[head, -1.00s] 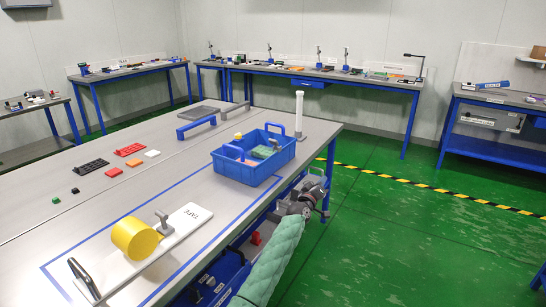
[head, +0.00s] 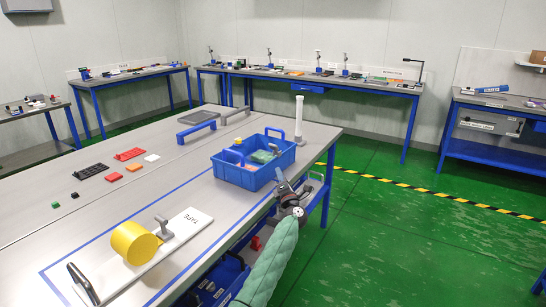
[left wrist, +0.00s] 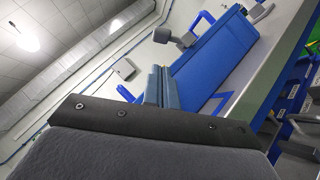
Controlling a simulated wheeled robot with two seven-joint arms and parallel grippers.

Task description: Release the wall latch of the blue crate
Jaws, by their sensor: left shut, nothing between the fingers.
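The blue crate (head: 247,175) stands near the right edge of the long grey table, with a few small items inside. Its blue wall also fills the middle of the left wrist view (left wrist: 212,60). My left gripper (head: 279,176) is just off the table edge, at the crate's near right corner, fingers pointing up toward it. In the left wrist view its fingers (left wrist: 160,86) are together and empty, close to the crate wall; contact cannot be told. I cannot clearly make out the wall latch. My right gripper is out of view.
A white board (head: 185,229) with a yellow roll (head: 134,242) lies at the table's front. A white post (head: 299,119) stands behind the crate. Blue bins (head: 222,278) sit below the table edge.

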